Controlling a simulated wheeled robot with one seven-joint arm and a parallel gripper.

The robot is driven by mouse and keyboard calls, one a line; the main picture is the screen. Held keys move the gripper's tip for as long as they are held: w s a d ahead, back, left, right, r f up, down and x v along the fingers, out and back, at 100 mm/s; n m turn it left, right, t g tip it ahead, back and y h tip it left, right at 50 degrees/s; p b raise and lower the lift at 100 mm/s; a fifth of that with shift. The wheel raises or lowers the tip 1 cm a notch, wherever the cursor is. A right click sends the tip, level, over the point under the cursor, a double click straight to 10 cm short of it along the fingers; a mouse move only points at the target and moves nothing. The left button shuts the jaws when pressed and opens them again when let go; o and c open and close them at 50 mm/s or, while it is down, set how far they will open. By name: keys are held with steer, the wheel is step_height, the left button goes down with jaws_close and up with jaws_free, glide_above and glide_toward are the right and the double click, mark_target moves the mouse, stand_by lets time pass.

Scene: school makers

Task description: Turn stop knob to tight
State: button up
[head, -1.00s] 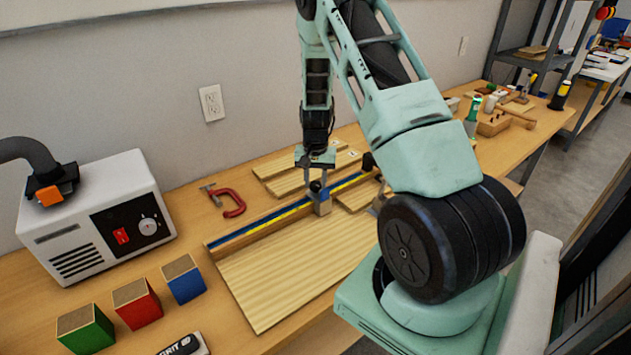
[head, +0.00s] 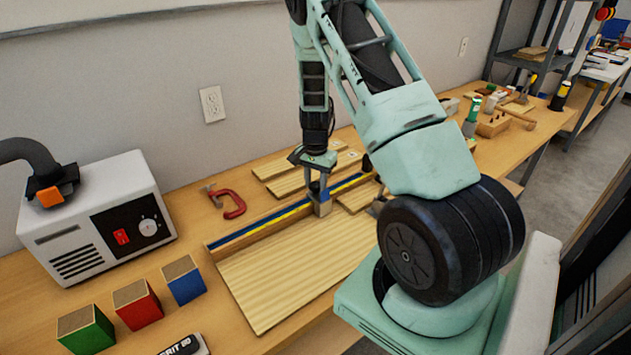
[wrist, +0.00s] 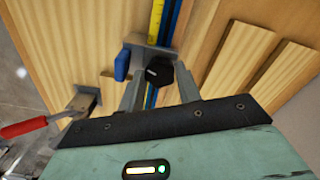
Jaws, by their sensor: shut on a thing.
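The stop block (head: 323,209) is a grey piece sitting on the fence (head: 270,223), which has a blue strip and a yellow measuring strip. Its stop knob (wrist: 158,72) is black and shows a small pale mark in the wrist view. My gripper (head: 318,192) is down over the stop block, with its fingers shut on the knob from both sides. The fingers also show in the wrist view (wrist: 160,90). In the head view the fingers mostly hide the knob. I cannot tell how tight the knob is.
A wide wooden board (head: 290,265) lies in front of the fence. Thinner boards (head: 300,180) lie behind it. A red clamp (head: 232,204), coloured blocks (head: 138,303) and a white machine (head: 95,215) stand to the left. A blue piece (wrist: 123,65) is beside the knob.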

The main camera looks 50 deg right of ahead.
mark_target(316, 184)
steer(key=shift+d, duration=0.1)
steer(key=o, duration=0.7)
step_height(316, 184, up, 18)
steer(key=b, duration=0.2)
steer(key=shift+f, duration=0.25)
steer(key=s+a+r+n+y, duration=0.2)
steer(key=a+n, duration=0.9)
steer(key=a, duration=1.9)
steer(key=s+a+n, duration=0.6)
steer(key=s+a, duration=0.1)
steer(key=s, duration=0.3)
steer(key=s+a+n+h, duration=0.1)
steer(key=s+a+n, duration=0.5)
steer(key=s, duration=0.5)
steer(key=shift+s+a+f+n, duration=0.15)
steer(key=shift+a+n, duration=0.15)
steer(key=shift+a, duration=0.45)
